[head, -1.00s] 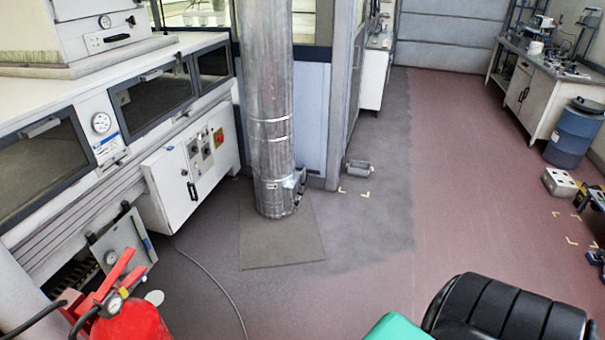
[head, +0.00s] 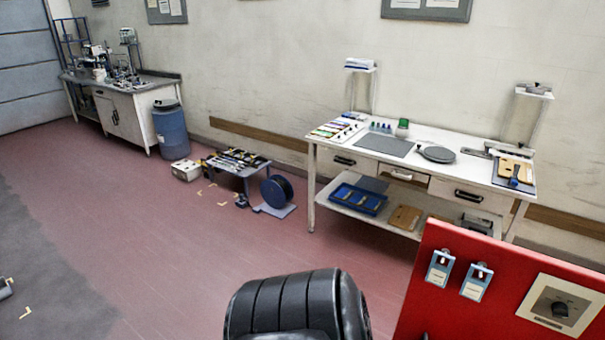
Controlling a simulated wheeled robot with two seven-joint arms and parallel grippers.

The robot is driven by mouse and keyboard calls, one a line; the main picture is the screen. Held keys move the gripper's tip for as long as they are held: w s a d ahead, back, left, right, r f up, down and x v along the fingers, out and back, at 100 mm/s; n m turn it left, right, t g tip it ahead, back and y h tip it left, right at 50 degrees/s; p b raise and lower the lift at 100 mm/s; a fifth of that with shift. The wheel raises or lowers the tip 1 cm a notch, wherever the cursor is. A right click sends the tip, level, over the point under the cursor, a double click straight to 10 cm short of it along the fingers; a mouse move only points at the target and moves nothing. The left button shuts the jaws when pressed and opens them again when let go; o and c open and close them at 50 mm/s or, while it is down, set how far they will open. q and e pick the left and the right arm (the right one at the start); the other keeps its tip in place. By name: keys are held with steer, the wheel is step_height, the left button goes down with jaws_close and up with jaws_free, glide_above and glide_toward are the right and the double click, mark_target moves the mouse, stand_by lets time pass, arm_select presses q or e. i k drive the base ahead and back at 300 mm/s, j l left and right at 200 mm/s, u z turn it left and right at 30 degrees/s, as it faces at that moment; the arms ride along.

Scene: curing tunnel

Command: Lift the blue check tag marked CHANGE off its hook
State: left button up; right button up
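Two small light-blue tags hang on a red panel (head: 410,308) at the lower right of the head view. One is the left tag (head: 440,269); the other is the right tag (head: 476,282), just beside it. Each hangs upright and has a pale label. The lettering is too small to read, so I cannot tell which one says CHANGE. The hooks are hard to make out at this size. Neither of my grippers is in view, and nothing is touching the tags.
A dark ribbed rounded shape (head: 290,308) fills the bottom centre. A white workbench (head: 465,140) stands behind the panel. Red floor (head: 180,260) left of centre is open.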

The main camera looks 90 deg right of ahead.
mark_target(437, 274)
steer(key=i+z, duration=0.1)
steer(key=z, duration=1.75)
